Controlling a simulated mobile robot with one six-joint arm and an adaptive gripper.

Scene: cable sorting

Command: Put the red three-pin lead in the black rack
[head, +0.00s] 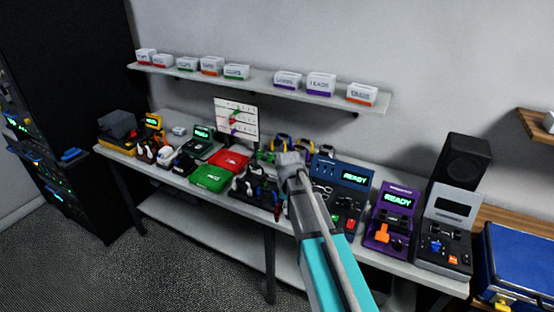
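My teal and grey arm reaches from the bottom of the head view over the middle of the bench. My gripper (283,194) is at its far end, small, dark and partly hidden by the arm; I cannot tell whether it is open or shut. A small red piece (277,213) shows just below it, at the right edge of a low black rack (240,197). It may be the red three-pin lead, but its pins are too small to make out, and I cannot tell whether the gripper touches it. The low rack holds several dark and light leads.
A green mat (211,178) and a red mat (230,160) lie left of the low rack. A blue READY unit (342,180), a purple unit (393,220) and a grey unit (445,228) stand right. A shelf with white boxes (321,84) hangs above. A tall black cabinet (70,80) stands left.

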